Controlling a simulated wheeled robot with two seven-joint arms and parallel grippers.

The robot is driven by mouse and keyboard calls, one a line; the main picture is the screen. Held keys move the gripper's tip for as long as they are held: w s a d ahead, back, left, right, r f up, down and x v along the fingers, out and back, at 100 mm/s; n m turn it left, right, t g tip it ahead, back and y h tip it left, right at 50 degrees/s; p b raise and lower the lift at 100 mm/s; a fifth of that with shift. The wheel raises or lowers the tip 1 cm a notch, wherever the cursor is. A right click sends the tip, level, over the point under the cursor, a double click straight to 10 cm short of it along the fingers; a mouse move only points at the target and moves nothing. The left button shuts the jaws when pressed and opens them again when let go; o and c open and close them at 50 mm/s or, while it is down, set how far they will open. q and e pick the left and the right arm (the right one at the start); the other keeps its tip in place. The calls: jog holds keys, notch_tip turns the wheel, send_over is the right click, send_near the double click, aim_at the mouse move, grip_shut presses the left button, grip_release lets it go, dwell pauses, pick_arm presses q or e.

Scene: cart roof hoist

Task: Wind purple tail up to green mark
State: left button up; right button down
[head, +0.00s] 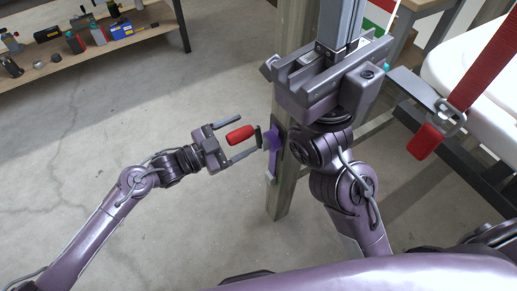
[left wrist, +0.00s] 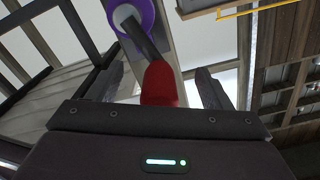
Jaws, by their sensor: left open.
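A red crank handle (head: 240,134) sticks out from a purple drum (head: 272,139) on a wooden post (head: 290,195). My left gripper (head: 246,138) is open, with its two fingers on either side of the handle. In the left wrist view the red handle (left wrist: 160,84) stands between the spread fingers with gaps on both sides, and a dark crank arm runs to the purple drum (left wrist: 122,14). A narrow purple strip (head: 271,166) shows on the post below the drum. My right gripper (head: 335,60) is raised in front of the post; its fingertips are unclear. I cannot make out a green mark on the post.
A red strap (head: 483,70) with a metal buckle and red end (head: 427,141) hangs at the right, before a white padded shape (head: 480,75). A wooden shelf (head: 120,45) with several tools stands at upper left. The concrete floor left of the post is clear.

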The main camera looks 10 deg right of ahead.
pick_arm(q)
jog(key=p+v, duration=0.3)
jog(key=v, duration=0.6)
jog(key=shift+r, duration=0.1)
dwell(0.6)
